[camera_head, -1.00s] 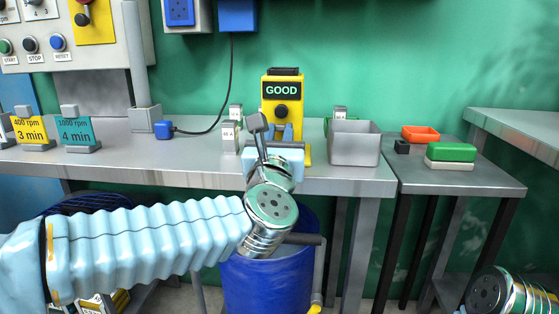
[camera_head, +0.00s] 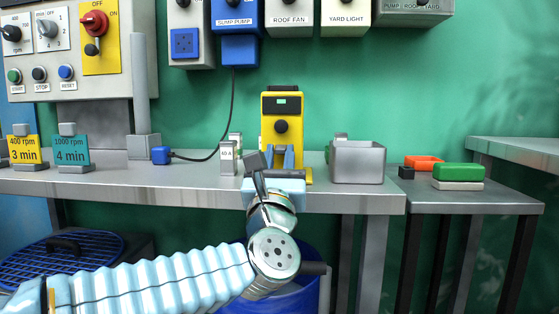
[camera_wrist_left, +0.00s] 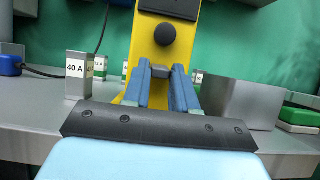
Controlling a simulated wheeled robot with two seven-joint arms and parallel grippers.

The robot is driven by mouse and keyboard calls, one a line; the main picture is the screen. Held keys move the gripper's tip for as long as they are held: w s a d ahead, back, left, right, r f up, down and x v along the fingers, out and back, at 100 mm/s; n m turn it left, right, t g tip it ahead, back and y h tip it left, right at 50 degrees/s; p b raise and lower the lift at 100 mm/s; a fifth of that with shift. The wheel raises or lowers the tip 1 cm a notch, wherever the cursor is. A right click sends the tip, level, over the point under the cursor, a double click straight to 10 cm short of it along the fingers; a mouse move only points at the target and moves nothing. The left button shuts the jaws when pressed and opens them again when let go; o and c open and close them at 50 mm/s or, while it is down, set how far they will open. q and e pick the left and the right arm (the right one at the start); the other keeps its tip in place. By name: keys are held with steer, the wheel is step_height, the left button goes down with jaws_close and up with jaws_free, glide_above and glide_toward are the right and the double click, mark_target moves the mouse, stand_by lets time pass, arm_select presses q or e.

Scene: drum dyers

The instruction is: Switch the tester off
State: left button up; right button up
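The yellow tester (camera_head: 268,143) stands on the long bench, with a black knob (camera_head: 281,126) on its front. My left gripper (camera_head: 284,154) is right in front of the tester, just below the knob. In the left wrist view its two blue-grey fingers (camera_wrist_left: 162,80) stand apart with yellow showing between them. A small grey block (camera_wrist_left: 161,71) shows between the fingertips; I cannot tell whether they touch it. The knob (camera_wrist_left: 165,35) is just above them. My right gripper is not in view.
A 40 A fuse block (camera_head: 228,158) stands left of the tester. A grey bin (camera_head: 358,163) stands to its right. A control panel (camera_head: 75,45) hangs at the left.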

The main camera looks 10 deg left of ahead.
arm_select(q)
steer(key=o, duration=0.3)
steer(key=shift+o, duration=0.2)
steer(key=v, duration=1.4)
steer(key=shift+w, duration=0.1)
